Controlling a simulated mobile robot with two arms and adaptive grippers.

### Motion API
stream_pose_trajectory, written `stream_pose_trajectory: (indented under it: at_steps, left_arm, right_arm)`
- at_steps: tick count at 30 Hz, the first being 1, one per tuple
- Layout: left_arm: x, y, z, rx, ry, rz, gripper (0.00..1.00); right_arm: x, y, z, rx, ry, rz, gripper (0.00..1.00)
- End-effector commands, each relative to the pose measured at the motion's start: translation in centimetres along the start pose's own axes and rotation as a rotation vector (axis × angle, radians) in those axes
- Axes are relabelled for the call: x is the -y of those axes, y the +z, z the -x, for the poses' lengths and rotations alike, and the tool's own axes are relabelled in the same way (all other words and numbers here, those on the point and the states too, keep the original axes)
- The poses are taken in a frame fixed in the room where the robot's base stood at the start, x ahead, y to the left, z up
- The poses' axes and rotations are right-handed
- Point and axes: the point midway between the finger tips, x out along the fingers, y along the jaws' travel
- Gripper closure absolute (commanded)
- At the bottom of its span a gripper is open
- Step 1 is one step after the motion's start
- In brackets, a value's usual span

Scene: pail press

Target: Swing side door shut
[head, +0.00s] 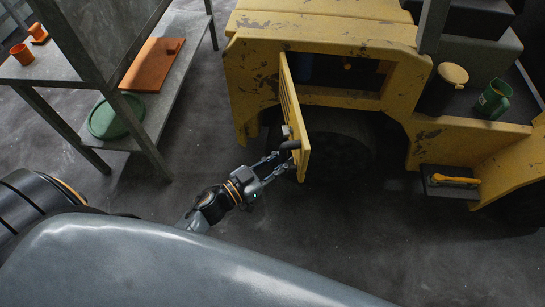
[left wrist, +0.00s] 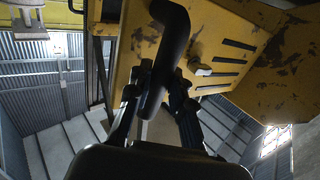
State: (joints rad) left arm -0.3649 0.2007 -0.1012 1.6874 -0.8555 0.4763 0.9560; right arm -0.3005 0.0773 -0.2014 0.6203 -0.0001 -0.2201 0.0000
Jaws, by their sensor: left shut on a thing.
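The side door (head: 293,118) is a yellow, worn, slotted panel on the yellow machine (head: 250,75). It stands open, swung out from the compartment opening (head: 335,78). My left gripper (head: 285,155) is at the door's lower outer end, shut on the dark door handle (head: 290,145). In the left wrist view the black curved handle (left wrist: 172,50) runs between the two fingers, with the slotted yellow door (left wrist: 215,65) behind it. The inside of the compartment is dark and partly hidden. My right gripper is not in view.
A grey shelf (head: 185,60) at the left holds an orange board (head: 150,66) and a green round lid (head: 115,116). A dark pail (head: 440,92) with a tan lid and a green jug (head: 494,98) stand on the machine's right side, above a step (head: 450,183). The floor around the door is clear.

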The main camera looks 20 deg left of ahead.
Motion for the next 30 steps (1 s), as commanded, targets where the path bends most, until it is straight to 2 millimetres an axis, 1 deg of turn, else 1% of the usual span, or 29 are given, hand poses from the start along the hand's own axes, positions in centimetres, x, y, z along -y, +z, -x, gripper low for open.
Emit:
stream_pose_trajectory:
  at_steps: [8, 11, 30]
  left_arm:
    - [-0.2, -0.2, -0.1, -0.005, 0.006, 0.0, 1.0]
    - [-0.5, -0.2, -0.5, -0.006, 0.006, 0.002, 1.0]
    - [-3.9, -0.2, -6.5, -0.006, 0.004, 0.003, 1.0]
  right_arm:
    - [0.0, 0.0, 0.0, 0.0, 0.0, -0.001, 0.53]
    - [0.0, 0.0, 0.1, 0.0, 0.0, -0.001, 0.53]
    - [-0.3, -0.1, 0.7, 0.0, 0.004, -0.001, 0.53]
